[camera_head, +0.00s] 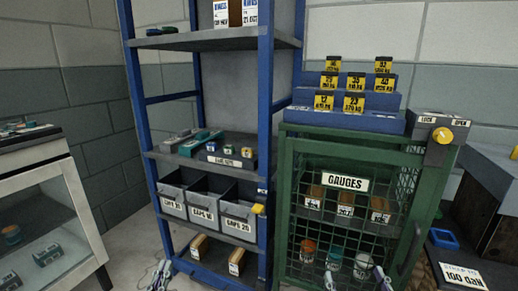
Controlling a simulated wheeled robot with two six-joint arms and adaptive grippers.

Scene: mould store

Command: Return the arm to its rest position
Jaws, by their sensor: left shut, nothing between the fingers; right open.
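My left gripper (161,274) shows at the bottom edge of the head view, low in front of the blue shelving rack. Its fingers are together with nothing between them. My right gripper (357,283) shows at the bottom edge in front of the green mesh cabinet. Its two fingertips stand well apart, and it holds nothing. Most of both grippers and both arms lie below the picture.
The blue rack (265,120) holds grey bins (205,207) and small parts. The green cabinet (290,200), labelled GAUGES, has a closed mesh door and a yellow knob (442,135). A glass-fronted cabinet (95,215) stands left. A blue tray (443,238) lies right.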

